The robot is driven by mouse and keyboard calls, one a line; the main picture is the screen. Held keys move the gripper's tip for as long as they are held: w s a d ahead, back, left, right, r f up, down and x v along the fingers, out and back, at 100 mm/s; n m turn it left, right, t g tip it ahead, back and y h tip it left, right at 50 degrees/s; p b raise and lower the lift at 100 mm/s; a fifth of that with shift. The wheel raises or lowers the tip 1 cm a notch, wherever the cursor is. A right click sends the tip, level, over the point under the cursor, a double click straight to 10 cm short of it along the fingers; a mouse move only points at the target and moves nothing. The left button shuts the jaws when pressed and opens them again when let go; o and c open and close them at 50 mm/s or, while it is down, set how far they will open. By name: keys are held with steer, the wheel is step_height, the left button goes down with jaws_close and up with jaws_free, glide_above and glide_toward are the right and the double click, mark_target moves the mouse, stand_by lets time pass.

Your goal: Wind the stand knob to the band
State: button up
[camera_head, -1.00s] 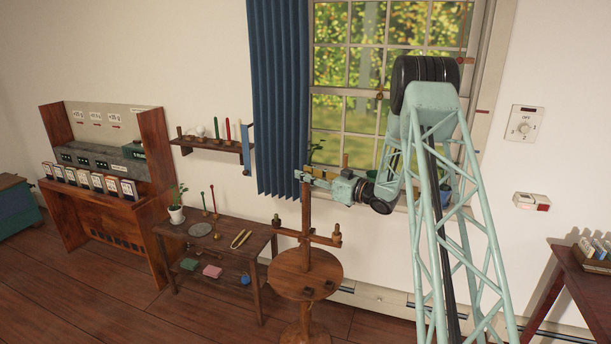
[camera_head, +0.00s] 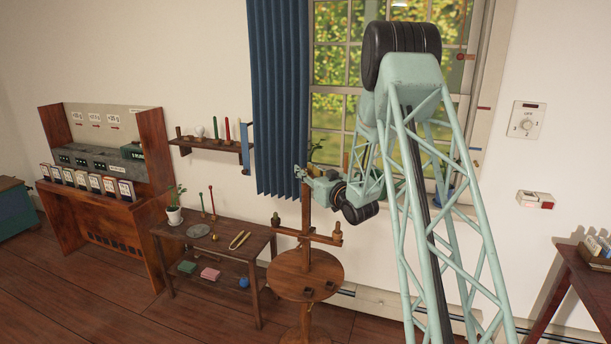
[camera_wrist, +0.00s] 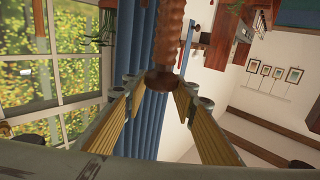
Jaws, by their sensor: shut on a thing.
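The wooden stand has an upright post (camera_head: 306,215), a cross arm with pegs and a round top (camera_head: 290,280). My gripper (camera_head: 302,173) is at the top of the post. In the wrist view, the two yellow-padded fingers of my gripper (camera_wrist: 160,88) are shut on the brown round knob (camera_wrist: 162,80). A reddish-brown, screw-like shaft (camera_wrist: 171,35) runs up from the knob in that picture. The fingers hide part of the knob. I cannot pick out the band clearly in either view.
A low wooden table (camera_head: 176,230) with a plant and small tools stands left of the stand. A wall shelf (camera_head: 208,145), blue curtain (camera_head: 280,95) and window (camera_head: 330,90) are behind. A side table (camera_head: 570,262) is at the far right.

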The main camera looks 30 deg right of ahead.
steer(key=shift+a+m+g+h+b, duration=0.1)
steer(key=shift+m+g+h+b, duration=0.15)
steer(key=shift+m+h+b, duration=1.1)
steer(key=shift+a+m+g+h+b, duration=0.1)
steer(key=shift+m+g+h+b, duration=0.2)
steer(key=shift+m+h, duration=1.15)
steer(key=shift+d+m+g+h+p, duration=0.1)
steer(key=shift+m+g+h, duration=0.6)
steer(key=shift+h, duration=0.7)
steer(key=shift+a+m+g+h+p, duration=0.15)
steer(key=shift+m+g+h, duration=0.6)
steer(key=shift+h, duration=0.65)
steer(key=shift+d+m+g+h+p, duration=0.15)
steer(key=shift+m+g+h, duration=0.55)
steer(key=shift+h, duration=0.7)
steer(key=shift+r+m+g+h+p, duration=0.1)
steer(key=shift+m+g+h+p, duration=1.7)
steer(key=shift+g, duration=0.8)
steer(key=shift+m+g+h+p, duration=0.6)
steer(key=shift+m+g+p, duration=0.55)
steer(key=shift+m+g, duration=0.95)
steer(key=shift+m+g+p, duration=0.35)
steer(key=shift+g+p, duration=0.15)
steer(key=shift+g, duration=0.9)
steer(key=shift+m+g, duration=0.5)
steer(key=shift+g, duration=0.3)
